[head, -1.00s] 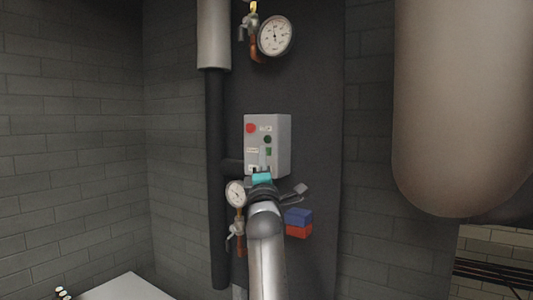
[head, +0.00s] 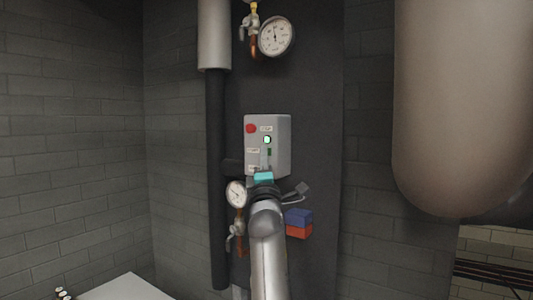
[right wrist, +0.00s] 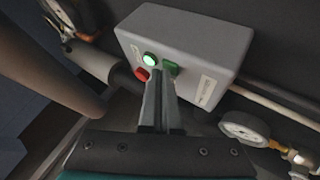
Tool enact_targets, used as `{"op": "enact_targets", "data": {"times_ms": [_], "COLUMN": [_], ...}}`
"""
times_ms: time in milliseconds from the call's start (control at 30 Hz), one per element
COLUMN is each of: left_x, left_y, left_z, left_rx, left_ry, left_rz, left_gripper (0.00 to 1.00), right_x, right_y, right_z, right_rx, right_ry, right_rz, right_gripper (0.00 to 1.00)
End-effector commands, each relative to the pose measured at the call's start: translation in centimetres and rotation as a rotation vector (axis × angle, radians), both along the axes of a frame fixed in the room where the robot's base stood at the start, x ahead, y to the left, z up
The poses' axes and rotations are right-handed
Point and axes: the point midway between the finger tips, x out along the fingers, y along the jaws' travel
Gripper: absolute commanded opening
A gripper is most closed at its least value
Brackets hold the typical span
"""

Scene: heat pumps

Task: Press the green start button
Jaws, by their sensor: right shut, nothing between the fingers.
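A grey control box (head: 281,140) is mounted on the dark panel. On its front are a red button (head: 250,128), a lit, pale green lamp (head: 267,140) and the green start button (head: 269,152) below the lamp. In the right wrist view, the green button (right wrist: 171,67) is partly hidden behind the fingertips of my right gripper (right wrist: 163,76). The fingers are shut with nothing between them and their tips are at the button; I cannot tell if they still touch it. In the head view, my right gripper (head: 266,163) reaches up from below. My left gripper is not in view.
A round gauge (head: 237,193) hangs on piping left of my right arm, and a larger gauge (head: 275,37) is above the box. A dark vertical pipe (head: 216,150) runs left of the box. A large rounded tank (head: 460,100) fills the upper right.

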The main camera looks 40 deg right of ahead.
Motion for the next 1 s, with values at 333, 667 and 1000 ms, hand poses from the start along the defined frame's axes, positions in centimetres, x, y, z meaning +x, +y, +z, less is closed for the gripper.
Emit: {"op": "enact_targets", "data": {"times_ms": [333, 667, 1000], "left_x": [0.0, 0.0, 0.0], "left_y": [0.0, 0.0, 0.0], "left_z": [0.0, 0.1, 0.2], "left_rx": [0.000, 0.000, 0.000], "left_ry": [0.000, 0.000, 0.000], "left_rz": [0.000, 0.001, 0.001], "left_gripper": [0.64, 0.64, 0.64], "right_x": [-0.2, -0.6, -0.9], "right_y": [0.3, 1.4, 2.2], "right_z": [0.0, 0.0, -0.1], "right_rx": [0.000, 0.000, 0.000], "right_ry": [0.000, 0.000, -0.001], "right_rz": [-0.001, -0.001, 0.001], "right_gripper": [0.00, 0.00, 0.00]}}
